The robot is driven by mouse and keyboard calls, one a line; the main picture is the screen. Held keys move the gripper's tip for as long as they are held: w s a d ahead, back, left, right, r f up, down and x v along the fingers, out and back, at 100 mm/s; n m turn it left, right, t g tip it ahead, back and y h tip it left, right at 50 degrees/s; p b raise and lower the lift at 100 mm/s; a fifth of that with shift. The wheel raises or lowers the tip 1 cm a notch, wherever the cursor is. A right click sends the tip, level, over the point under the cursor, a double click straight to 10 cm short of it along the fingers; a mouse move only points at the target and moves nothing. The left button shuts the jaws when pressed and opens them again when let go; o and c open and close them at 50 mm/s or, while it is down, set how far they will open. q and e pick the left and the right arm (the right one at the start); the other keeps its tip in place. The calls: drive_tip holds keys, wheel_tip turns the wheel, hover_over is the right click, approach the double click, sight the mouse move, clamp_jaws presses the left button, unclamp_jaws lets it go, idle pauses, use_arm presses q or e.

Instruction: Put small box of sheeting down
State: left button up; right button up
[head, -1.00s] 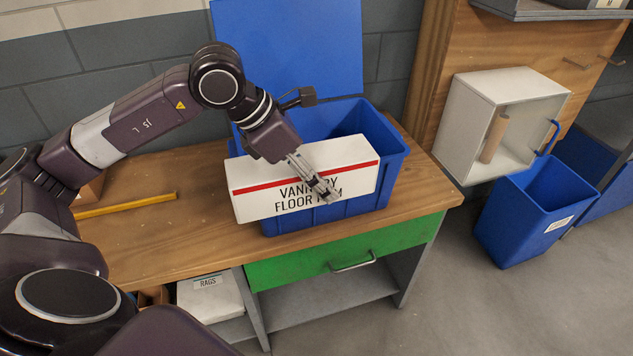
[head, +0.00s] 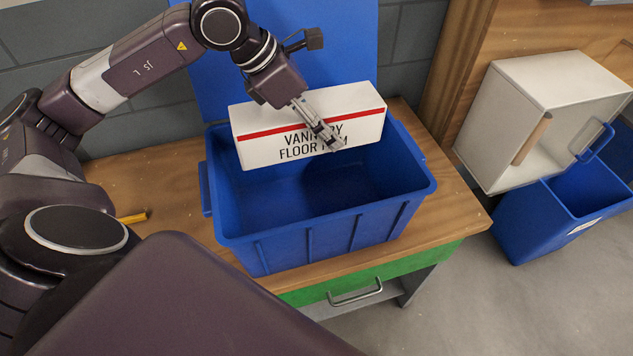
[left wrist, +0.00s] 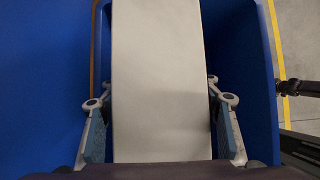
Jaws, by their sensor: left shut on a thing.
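The small box of sheeting (head: 358,120) is white with a red stripe and black lettering, partly covered by the gripper. My left gripper (head: 322,128) is shut on it, holding it over the back part of an open blue bin (head: 335,235). In the left wrist view the white box (left wrist: 160,80) lies between the two fingers of my left gripper (left wrist: 160,120), with blue bin wall on both sides. Whether the box touches the bin's rim cannot be told. My right gripper is not in view.
The bin stands on a wooden workbench (head: 165,195) with a green drawer (head: 430,265); its blue lid (head: 345,40) stands up behind. The bin's visible interior looks empty. A white cabinet (head: 500,110) and another blue bin (head: 530,225) are at the right.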

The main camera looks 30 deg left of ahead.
use_arm(q)
drive_tip(key=f, duration=0.9)
drive_tip(key=f+p, duration=0.1)
drive_tip(key=f, duration=0.4)
drive_tip(key=shift+s+d+f, duration=0.15)
drive_tip(key=shift+s+f, duration=0.15)
drive_tip(key=shift+f, duration=0.2)
wheel_tip(320, 180, down, 4)
drive_tip(key=shift+r+p, duration=0.1)
drive_tip(key=shift+p, duration=0.2)
drive_tip(key=shift+f, duration=0.3)
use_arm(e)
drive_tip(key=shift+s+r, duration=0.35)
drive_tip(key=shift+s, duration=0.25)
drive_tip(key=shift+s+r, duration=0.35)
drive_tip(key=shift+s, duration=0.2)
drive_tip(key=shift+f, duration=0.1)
use_arm(q)
drive_tip(key=o, duration=1.9)
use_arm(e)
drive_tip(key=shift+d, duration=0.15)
